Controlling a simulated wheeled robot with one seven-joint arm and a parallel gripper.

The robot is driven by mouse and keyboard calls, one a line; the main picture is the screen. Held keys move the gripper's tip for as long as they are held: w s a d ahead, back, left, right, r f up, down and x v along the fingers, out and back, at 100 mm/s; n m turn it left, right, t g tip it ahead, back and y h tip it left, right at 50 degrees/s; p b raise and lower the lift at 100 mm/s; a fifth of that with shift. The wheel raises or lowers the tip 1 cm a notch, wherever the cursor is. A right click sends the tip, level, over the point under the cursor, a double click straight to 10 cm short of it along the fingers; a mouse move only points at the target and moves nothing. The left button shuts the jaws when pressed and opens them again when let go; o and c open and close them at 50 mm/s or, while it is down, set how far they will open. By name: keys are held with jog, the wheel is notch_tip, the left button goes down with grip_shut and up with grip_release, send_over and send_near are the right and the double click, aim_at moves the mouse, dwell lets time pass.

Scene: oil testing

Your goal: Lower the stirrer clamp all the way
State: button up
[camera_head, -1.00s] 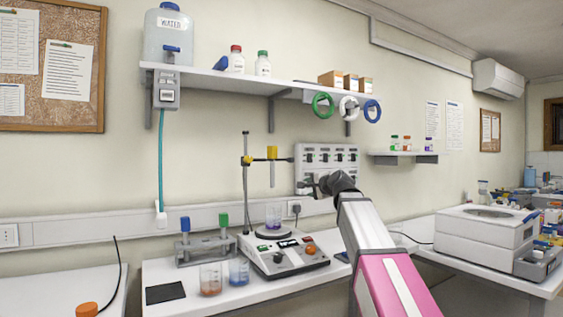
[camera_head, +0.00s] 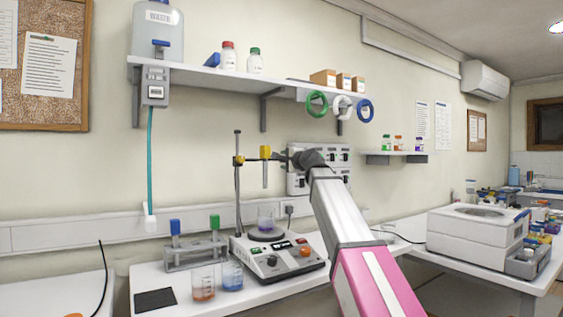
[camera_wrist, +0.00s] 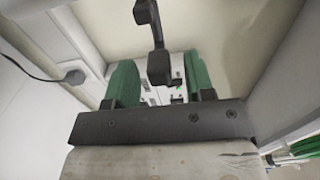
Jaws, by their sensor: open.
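The stirrer clamp (camera_head: 252,158), black with yellow parts, is high on a thin vertical rod (camera_head: 238,190) in the head view. A yellow piece hangs from it above a beaker (camera_head: 265,219) on the stirrer hotplate (camera_head: 278,257). My gripper (camera_head: 288,157) is at the clamp's right end, at about its height; its fingers are too small to make out there. In the wrist view my gripper (camera_wrist: 160,80) is open, with green fingers apart. A dark bar with a block-like end (camera_wrist: 158,65), apparently part of the clamp, shows between them; contact cannot be told.
A grey panel (camera_head: 344,157) is on the wall behind my gripper. A tube rack (camera_head: 195,253) and two beakers (camera_head: 203,285) stand left of and before the hotplate. A shelf (camera_head: 215,78) with colored rings (camera_head: 317,104) is above. A white machine (camera_head: 478,235) stands at right.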

jog(key=x, duration=0.3)
jog(key=shift+w, duration=0.1)
grip_shut()
notch_tip(320, 180, down, 15)
jog(key=shift+r, duration=0.25)
jog(key=shift+c, duration=0.6)
grip_release()
jog(key=shift+f, duration=0.15)
jog(key=shift+o, duration=0.6)
